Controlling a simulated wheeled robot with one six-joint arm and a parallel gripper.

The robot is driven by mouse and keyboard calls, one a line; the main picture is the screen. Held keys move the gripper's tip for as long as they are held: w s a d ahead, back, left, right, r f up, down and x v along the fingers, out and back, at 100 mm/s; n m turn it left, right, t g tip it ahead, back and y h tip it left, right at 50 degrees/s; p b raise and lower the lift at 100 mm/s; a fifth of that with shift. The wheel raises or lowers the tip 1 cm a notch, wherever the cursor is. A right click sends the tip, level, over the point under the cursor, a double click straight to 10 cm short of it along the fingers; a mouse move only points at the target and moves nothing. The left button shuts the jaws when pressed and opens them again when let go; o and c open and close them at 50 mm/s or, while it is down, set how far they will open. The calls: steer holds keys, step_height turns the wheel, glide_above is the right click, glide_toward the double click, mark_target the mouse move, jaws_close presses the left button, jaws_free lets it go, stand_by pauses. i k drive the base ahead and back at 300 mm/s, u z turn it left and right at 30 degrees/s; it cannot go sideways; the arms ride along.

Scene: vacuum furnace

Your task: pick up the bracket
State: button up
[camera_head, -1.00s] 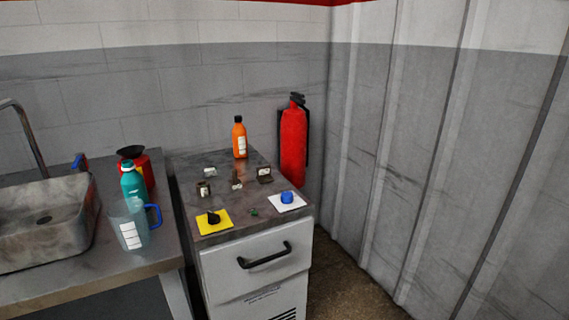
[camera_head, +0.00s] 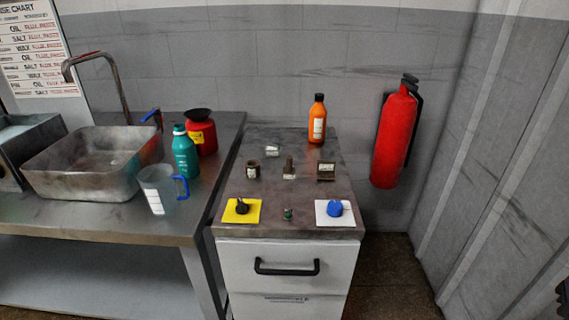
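Several small parts with pale labels stand on the top of the drawer cabinet (camera_head: 300,217). A dark upright part (camera_head: 289,168) is in the middle, with a label at its base. A dark blocky part (camera_head: 326,171) is to its right, a short dark round part (camera_head: 253,169) to its left, and a small pale part (camera_head: 272,151) behind. They are too small to tell for sure which is the bracket.
A yellow pad (camera_head: 231,216) with a dark knob-like piece and a white pad (camera_head: 346,219) with a blue one lie at the cabinet's front, a small green piece (camera_head: 287,214) between them. An orange bottle (camera_head: 317,120) stands behind. A sink bench adjoins left; a red extinguisher (camera_head: 396,135) hangs right.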

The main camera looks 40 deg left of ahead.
mark_target(325, 170)
steer(key=u, duration=0.7)
steer(key=i, duration=0.95)
steer(key=u, duration=0.6)
